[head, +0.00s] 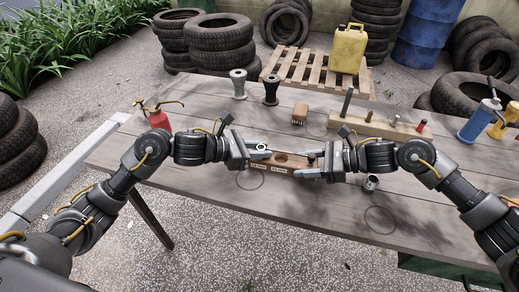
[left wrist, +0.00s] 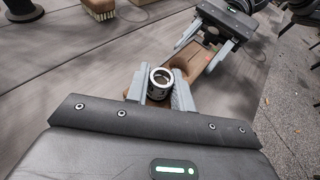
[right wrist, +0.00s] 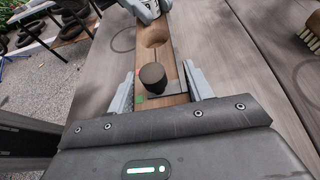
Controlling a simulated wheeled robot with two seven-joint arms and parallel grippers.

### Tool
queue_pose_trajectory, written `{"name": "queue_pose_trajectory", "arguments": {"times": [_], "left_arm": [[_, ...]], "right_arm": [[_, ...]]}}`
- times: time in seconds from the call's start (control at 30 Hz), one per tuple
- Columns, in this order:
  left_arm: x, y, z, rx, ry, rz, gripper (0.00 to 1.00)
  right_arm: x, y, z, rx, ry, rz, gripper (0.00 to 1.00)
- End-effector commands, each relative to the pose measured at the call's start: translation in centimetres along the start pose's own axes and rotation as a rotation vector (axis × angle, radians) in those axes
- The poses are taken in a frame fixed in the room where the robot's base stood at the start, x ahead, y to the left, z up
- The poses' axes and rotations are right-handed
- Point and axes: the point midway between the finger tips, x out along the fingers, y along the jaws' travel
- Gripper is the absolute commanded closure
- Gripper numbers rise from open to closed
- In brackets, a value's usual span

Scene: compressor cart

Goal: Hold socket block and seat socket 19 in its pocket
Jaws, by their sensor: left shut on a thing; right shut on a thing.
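The brown wooden socket block (head: 300,172) is above the middle of the table, with labels on its front. My right gripper (head: 322,163) is shut across its right end, with the block between its fingers in the right wrist view (right wrist: 158,90). A dark socket (right wrist: 152,77) stands in the block there, and an empty round pocket (right wrist: 155,35) shows in the middle. My left gripper (head: 262,149) is shut on a chrome socket (left wrist: 161,82), upright at the block's left end. Its lower part is hidden, so I cannot tell how deep it sits.
Another chrome socket (head: 370,183) stands on the table right of my right gripper. Behind are a brush (head: 300,113), a wooden rack (head: 380,126), two spools (head: 271,90), a red oil can (head: 159,118) and a blue bottle (head: 478,122). The table's front is mostly clear.

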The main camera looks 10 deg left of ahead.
Motion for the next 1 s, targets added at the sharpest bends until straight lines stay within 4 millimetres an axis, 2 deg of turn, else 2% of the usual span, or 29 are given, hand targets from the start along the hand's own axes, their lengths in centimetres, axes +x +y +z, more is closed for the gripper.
{"name": "queue_pose_trajectory", "arguments": {"times": [0.03, 0.3, 0.33, 0.5, 0.83, 1.0], "left_arm": [[0.3, -0.1, -1.6, -0.009, 0.034, -0.002, 1.00], [0.6, -0.1, -2.4, -0.009, 0.037, -0.001, 1.00], [0.6, -0.1, -2.4, -0.010, 0.038, -0.001, 0.75], [0.5, -0.1, -2.4, -0.010, 0.038, -0.001, 0.55], [0.5, -0.1, -2.4, -0.009, 0.037, 0.000, 0.55], [0.0, -0.1, -1.0, -0.008, 0.033, 0.001, 0.55]], "right_arm": [[0.0, 0.2, 0.3, -0.007, -0.007, 0.007, 0.79], [0.0, 0.3, 0.4, -0.010, -0.011, 0.010, 0.79], [0.0, 0.3, 0.4, -0.011, -0.011, 0.010, 0.79], [0.1, 0.3, 0.5, -0.013, -0.013, 0.010, 0.79], [0.3, 0.2, 0.8, -0.016, -0.017, 0.011, 0.79], [0.3, 0.2, 0.8, -0.017, -0.019, 0.010, 0.79]]}}
